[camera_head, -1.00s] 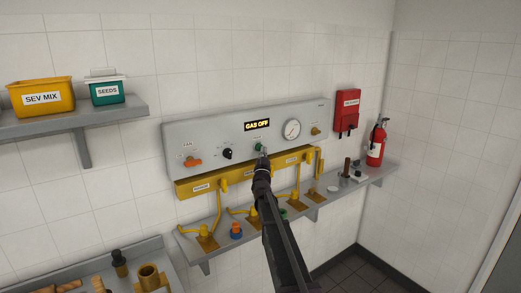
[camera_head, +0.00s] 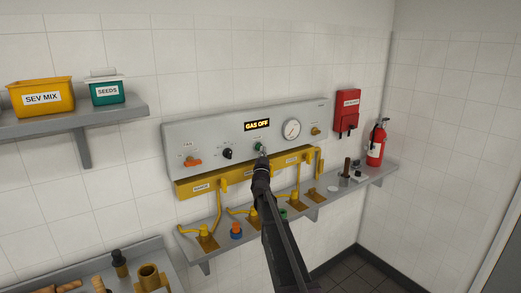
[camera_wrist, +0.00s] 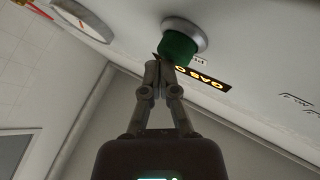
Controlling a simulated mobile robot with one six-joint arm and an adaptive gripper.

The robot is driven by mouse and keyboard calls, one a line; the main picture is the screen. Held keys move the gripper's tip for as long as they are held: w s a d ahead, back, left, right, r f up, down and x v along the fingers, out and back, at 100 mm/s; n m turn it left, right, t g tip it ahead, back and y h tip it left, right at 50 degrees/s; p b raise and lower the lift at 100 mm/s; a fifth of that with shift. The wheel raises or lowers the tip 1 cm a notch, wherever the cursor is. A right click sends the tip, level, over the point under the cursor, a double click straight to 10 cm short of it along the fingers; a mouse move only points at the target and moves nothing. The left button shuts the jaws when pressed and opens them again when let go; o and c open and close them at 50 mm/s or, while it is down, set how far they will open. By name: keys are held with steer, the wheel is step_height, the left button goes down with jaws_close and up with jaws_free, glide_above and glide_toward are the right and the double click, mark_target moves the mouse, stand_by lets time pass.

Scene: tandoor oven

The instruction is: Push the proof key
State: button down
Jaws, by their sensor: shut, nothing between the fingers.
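A green push key (camera_head: 258,146) in a silver ring sits on the grey control panel (camera_head: 215,136), below the lit display reading GAS OFF (camera_head: 257,126). I take it for the proof key; its label is too small to read. In the wrist view the green key (camera_wrist: 178,47) shows large. My gripper (camera_head: 263,156) is shut and empty, with its tips at the lower edge of the key. The wrist view shows the closed fingertips (camera_wrist: 157,64) just beside the key; I cannot tell whether they touch it.
A dial gauge (camera_head: 292,129), a black knob (camera_head: 227,154) and an orange handle (camera_head: 193,163) are on the panel. A yellow pipe rail (camera_head: 237,176) runs just below it. A shelf (camera_head: 375,177) with several fittings lies underneath. A red box (camera_head: 347,105) and extinguisher (camera_head: 376,145) are at right.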

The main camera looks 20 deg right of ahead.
steer(key=shift+w+a, duration=0.2)
steer(key=shift+w, duration=0.5)
stand_by(1.0)
steer(key=shift+s, duration=0.2)
steer(key=shift+s+d, duration=0.2)
steer(key=shift+s, duration=0.35)
steer(key=shift+s+d, duration=0.2)
steer(key=shift+s, duration=0.3)
steer(key=shift+s, duration=0.15)
steer(key=s, duration=0.1)
steer(key=s+d, duration=0.1)
steer(key=s, duration=0.2)
steer(key=shift+s+d, duration=0.25)
steer(key=shift+d, duration=0.05)
stand_by(0.9)
